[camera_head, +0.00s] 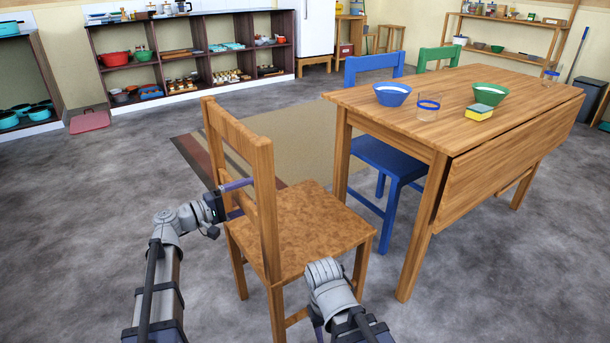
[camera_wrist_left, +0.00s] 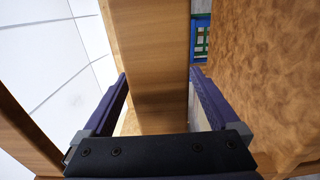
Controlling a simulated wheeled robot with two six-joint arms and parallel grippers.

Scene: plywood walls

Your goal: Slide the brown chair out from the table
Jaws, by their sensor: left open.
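The brown wooden chair (camera_head: 318,228) stands upright on the floor at the near left end of the wooden table (camera_head: 440,124), its backrest on the left, away from the table. My left gripper (camera_head: 238,198) is at the backrest's lower part, fingers open. In the left wrist view, a wooden board of the chair (camera_wrist_left: 150,60) spans the gap between the two fingertips (camera_wrist_left: 160,76); the fingers are not closed on it. The brown seat shows at the right there. My right gripper (camera_head: 317,326) hangs low in front of the seat, mostly hidden by its own arm and the bottom frame edge.
A blue chair (camera_head: 385,160) and a green chair (camera_head: 438,58) stand at the table's far side. Bowls, a glass and a sponge (camera_head: 479,112) are on the table. A striped rug (camera_head: 285,135) lies behind the chair. The grey floor at the left is open.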

